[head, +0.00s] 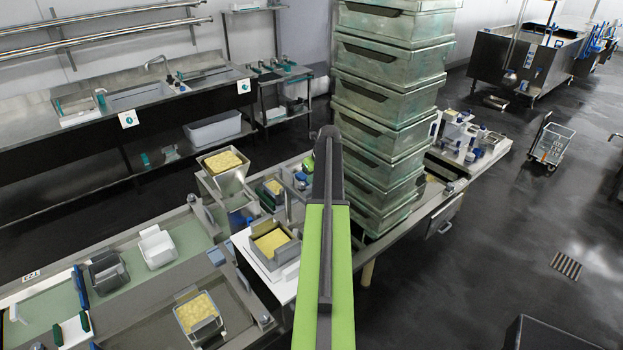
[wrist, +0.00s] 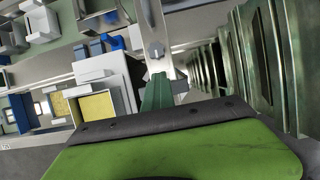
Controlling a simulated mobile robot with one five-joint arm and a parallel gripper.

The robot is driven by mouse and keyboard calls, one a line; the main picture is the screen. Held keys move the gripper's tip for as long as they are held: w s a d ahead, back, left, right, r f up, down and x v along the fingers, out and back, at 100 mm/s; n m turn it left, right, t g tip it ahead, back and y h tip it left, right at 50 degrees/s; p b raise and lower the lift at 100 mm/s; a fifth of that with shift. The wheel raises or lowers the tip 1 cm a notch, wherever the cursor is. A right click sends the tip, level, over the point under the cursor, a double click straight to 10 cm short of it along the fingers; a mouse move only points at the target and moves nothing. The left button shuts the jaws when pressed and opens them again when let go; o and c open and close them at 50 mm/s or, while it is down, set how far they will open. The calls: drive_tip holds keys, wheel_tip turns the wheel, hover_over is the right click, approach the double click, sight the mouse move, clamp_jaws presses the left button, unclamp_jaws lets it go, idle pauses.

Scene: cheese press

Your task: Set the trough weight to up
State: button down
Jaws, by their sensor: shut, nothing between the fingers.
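I cannot pick out the trough weight for certain in either view. In the wrist view a flat metal bar (wrist: 152,28) with a round pivot runs down to a dark green piece (wrist: 158,92); I cannot tell whether these belong to the weight. My gripper (head: 327,136) is at the dark far end of my lime green arm, shut and empty, its fingers not clearly shown. In the head view it appears just left of the stacked green crates (head: 385,90). My arm hides part of the bench behind it.
Left of my arm, a metal bin (head: 222,170) and a mould (head: 272,243) hold yellow curd. A low trough table (head: 165,285) with moulds stands at front left. The tall crate stack closes the right side. The dark floor beyond it at right is mostly clear.

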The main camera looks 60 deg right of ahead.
drive_tip(key=c, duration=2.2)
unclamp_jaws()
unclamp_jaws()
drive_tip(key=p+v, duration=1.6)
drive_tip(key=v, duration=0.1)
drive_tip(key=shift+r, duration=0.25)
drive_tip(key=shift+f, duration=0.15)
